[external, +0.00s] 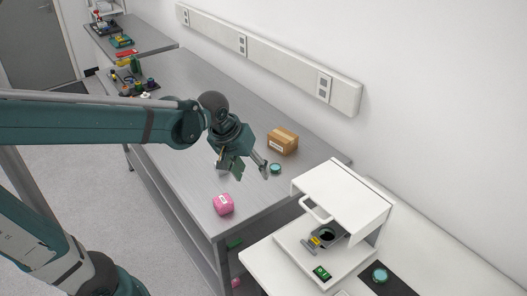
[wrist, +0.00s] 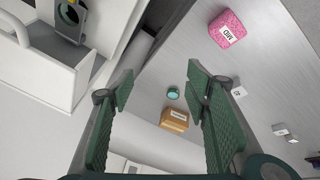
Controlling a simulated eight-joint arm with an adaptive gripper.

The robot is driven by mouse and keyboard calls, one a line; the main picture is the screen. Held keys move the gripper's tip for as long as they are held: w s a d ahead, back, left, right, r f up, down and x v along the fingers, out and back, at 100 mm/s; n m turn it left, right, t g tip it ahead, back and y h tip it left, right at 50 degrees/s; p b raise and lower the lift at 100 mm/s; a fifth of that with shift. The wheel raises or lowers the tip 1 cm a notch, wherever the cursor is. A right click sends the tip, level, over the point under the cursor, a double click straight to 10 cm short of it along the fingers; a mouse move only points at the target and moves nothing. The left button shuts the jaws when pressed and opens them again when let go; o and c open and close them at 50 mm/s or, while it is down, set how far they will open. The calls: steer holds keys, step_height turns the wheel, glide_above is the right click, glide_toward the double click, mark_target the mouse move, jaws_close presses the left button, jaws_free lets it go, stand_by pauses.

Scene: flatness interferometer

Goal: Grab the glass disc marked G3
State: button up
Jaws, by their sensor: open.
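A round teal glass disc (external: 275,168) lies on the grey metal table, near the cardboard box. It also shows in the wrist view (wrist: 173,93), seen through the gap between the fingers. A second teal disc (external: 380,275) lies on a dark mat on the white bench at lower right. No G3 mark can be read on either disc. My gripper (external: 252,172) is open and empty above the grey table, just left of the first disc in the external view. Its two green fingers are spread in the wrist view (wrist: 160,78).
A cardboard box (external: 283,141) and a pink block (external: 223,204) stand on the grey table. Small white labelled blocks (wrist: 279,129) lie there too. A white instrument (external: 345,195) with a handle and an open front stands on the white bench. A wall rail (external: 270,55) runs behind.

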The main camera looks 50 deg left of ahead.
steer(key=w+a+f+n+g+p, duration=0.15)
steer(key=w+a+n+p, duration=0.4)
steer(key=w, duration=0.65)
steer(key=n+g+p, duration=0.3)
steer(key=n+p, duration=0.2)
steer(key=n, duration=0.2)
glide_above(275, 167)
step_height(275, 167, down, 10)
steer(key=shift+a+r, duration=0.1)
steer(key=shift+r, duration=0.05)
steer(key=shift+f, duration=1.3)
steer(key=shift+f, duration=0.1)
steer(key=shift+f, duration=2.5)
steer(key=shift+c, duration=0.3)
